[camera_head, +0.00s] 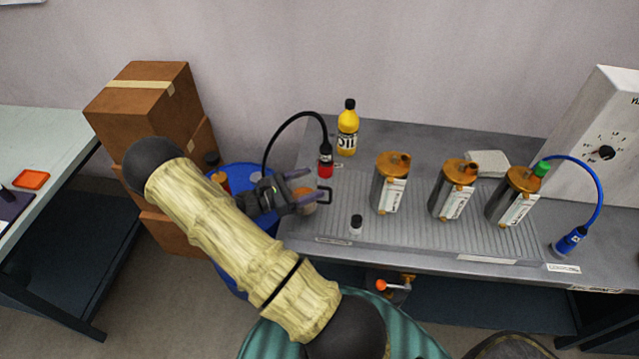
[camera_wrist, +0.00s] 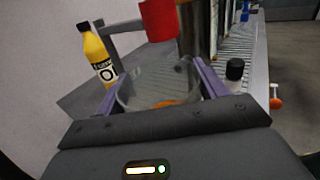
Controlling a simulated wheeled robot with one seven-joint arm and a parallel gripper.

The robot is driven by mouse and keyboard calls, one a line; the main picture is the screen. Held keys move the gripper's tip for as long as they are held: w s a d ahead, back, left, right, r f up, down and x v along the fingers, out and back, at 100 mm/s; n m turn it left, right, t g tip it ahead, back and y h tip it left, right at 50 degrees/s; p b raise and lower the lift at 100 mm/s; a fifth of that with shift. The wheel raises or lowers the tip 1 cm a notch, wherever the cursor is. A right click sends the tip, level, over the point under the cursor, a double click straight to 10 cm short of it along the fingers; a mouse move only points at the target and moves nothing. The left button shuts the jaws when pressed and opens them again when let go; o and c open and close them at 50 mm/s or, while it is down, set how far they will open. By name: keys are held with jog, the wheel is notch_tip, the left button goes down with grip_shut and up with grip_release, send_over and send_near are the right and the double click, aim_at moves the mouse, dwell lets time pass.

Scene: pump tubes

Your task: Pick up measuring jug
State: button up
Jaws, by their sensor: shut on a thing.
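The measuring jug (camera_head: 308,208) is a small clear vessel with something orange in or behind it, at the left end of the grey bench. My gripper (camera_head: 304,188) is shut on it. In the wrist view the jug (camera_wrist: 160,84) sits between my two purple fingers, one on each side. My gripper and the hose end partly hide the jug in the head view. I cannot tell whether its base touches the bench.
A black hose with a red end (camera_head: 325,166) hangs close beside the jug. A yellow bottle (camera_head: 347,130) stands behind, a small black-capped bottle (camera_head: 356,226) to the right. Several orange-topped cylinders (camera_head: 391,184) stand further right. A blue drum (camera_head: 240,178) is left of the bench.

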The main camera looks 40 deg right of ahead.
jog(key=b+v, duration=0.2)
jog(key=v, duration=1.1)
jog(key=shift+a, duration=0.4)
jog(key=shift+w+r, duration=0.1)
